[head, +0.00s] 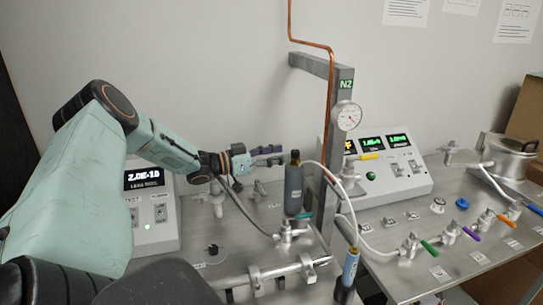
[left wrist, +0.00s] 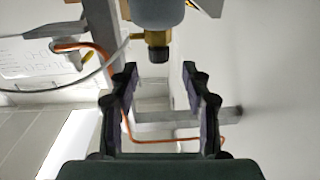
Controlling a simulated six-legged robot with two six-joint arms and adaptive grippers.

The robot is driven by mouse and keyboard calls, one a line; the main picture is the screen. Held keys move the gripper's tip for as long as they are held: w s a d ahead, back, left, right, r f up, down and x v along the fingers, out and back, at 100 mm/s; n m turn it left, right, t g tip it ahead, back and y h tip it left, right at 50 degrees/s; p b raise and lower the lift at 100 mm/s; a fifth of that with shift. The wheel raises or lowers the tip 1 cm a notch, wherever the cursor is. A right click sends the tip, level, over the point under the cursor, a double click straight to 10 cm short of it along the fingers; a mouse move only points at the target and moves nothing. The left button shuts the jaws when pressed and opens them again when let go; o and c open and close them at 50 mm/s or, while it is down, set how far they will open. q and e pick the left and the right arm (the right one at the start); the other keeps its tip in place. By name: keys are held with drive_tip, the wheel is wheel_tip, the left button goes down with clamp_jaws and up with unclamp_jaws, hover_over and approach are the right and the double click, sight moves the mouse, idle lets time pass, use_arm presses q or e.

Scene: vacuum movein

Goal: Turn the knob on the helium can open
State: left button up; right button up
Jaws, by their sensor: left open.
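A grey can (head: 294,188), which looks like the helium can, stands upright near the middle of the bench; no label is readable. A dark knob (head: 295,156) tops it. In the left wrist view the can (left wrist: 157,10) is cut off at the top edge, with a brass valve and the black knob (left wrist: 158,54) hanging into view. My left gripper (head: 283,155) is open, just left of the knob at about its height. In the left wrist view the knob lies just beyond the two spread fingertips (left wrist: 159,72), apart from them. My right gripper is not in view.
A grey post (head: 341,95) with a copper pipe (head: 331,80) and a gauge (head: 347,116) rises just right of the can. A gauge box (head: 153,218) stands left, under my arm. A white hose and valves (head: 411,246) crowd the bench.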

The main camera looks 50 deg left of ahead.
use_arm(q)
drive_tip(key=shift+v, duration=0.85)
drive_tip(key=shift+s, duration=0.1)
